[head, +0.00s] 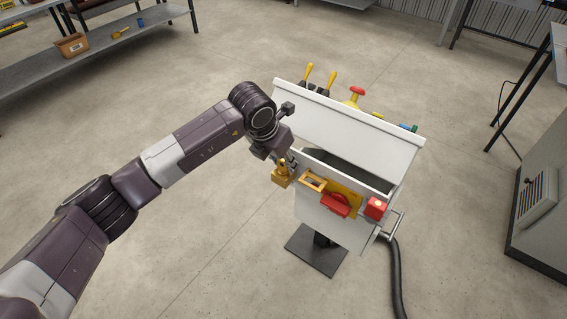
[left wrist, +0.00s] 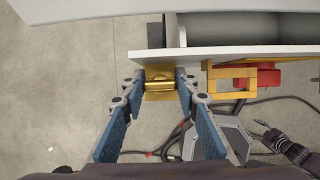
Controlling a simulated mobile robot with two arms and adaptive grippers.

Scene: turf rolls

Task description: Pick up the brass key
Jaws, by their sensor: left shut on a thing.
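The brass key (head: 281,176) is at the left front edge of the white control console (head: 350,125). In the left wrist view the brass key (left wrist: 159,85) shows as a shiny brass piece between the two blue fingers, against the console's edge. My left gripper (head: 290,163) reaches in from the left and is shut on it; the left wrist view also shows this gripper (left wrist: 160,80). The head view is too small to tell whether the key is still seated in a holder. My right gripper does not show.
The console front carries a yellow frame (head: 313,182), a red handle (head: 335,205) and a red button box (head: 376,208). Yellow levers (head: 331,78) stand behind the console. A dark hose (head: 396,275) runs down at right. A shelf with a brown box (head: 72,46) stands upper left. Open floor surrounds the console.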

